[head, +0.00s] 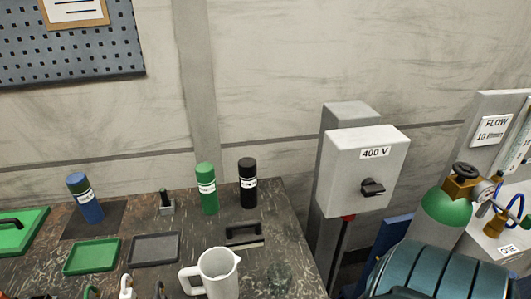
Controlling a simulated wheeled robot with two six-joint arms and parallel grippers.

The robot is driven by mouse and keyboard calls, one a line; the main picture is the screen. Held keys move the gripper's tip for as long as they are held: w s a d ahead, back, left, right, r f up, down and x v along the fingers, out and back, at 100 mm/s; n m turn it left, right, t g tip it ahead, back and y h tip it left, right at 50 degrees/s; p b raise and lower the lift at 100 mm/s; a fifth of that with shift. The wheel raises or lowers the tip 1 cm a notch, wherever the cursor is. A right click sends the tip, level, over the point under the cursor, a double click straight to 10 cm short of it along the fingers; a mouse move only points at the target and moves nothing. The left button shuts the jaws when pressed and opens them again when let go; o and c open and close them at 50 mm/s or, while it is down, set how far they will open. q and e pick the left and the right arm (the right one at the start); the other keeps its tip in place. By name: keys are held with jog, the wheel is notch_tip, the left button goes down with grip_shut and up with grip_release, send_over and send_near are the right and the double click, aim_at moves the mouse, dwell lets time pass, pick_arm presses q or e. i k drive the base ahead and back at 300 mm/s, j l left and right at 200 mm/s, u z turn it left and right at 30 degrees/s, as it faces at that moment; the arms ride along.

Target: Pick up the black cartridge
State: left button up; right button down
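The black cartridge (248,194) stands upright near the back right of the dark worktop (192,266). It is a black cylinder with a white label band around it. A similar green cartridge (206,198) stands upright just to its left, with a small gap between them. Neither of my grippers shows in the head view.
A black handle (243,230) lies just in front of the black cartridge. A white jug (217,275), a grey tray (154,249) and a green tray (92,256) are nearer. A 400 V switch box (362,180) stands right of the worktop, with a gas cylinder (445,215) beyond.

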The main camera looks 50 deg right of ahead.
aim_at(247, 170)
jog(key=z, duration=1.3)
